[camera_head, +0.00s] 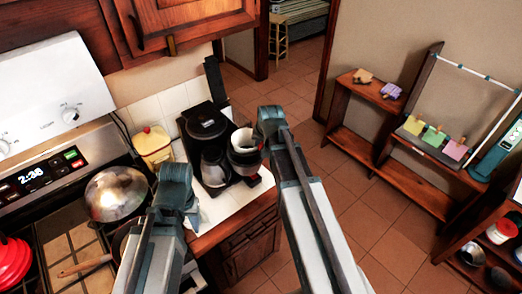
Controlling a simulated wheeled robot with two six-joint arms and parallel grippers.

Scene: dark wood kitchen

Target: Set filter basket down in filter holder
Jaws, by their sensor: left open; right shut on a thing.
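A black coffee maker (207,124) stands on the white counter, with a glass carafe (213,166) in its left part. The filter basket (242,139), pale and open at the top, is at its right side, over a dark filter holder (245,161). Whether the basket touches the holder is unclear. My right gripper (268,124) is just right of the basket and shut on it; its fingertips are mostly hidden behind the gripper body. My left gripper (175,180) is open and empty, left of and nearer than the coffee maker. Its fingers are hardly visible.
A yellow canister (153,145) stands behind on the counter. A stove with a metal domed lid (116,194) and red pot (12,262) is at left. Wooden shelves (400,150) stand at right. Tiled floor (345,205) between them is clear.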

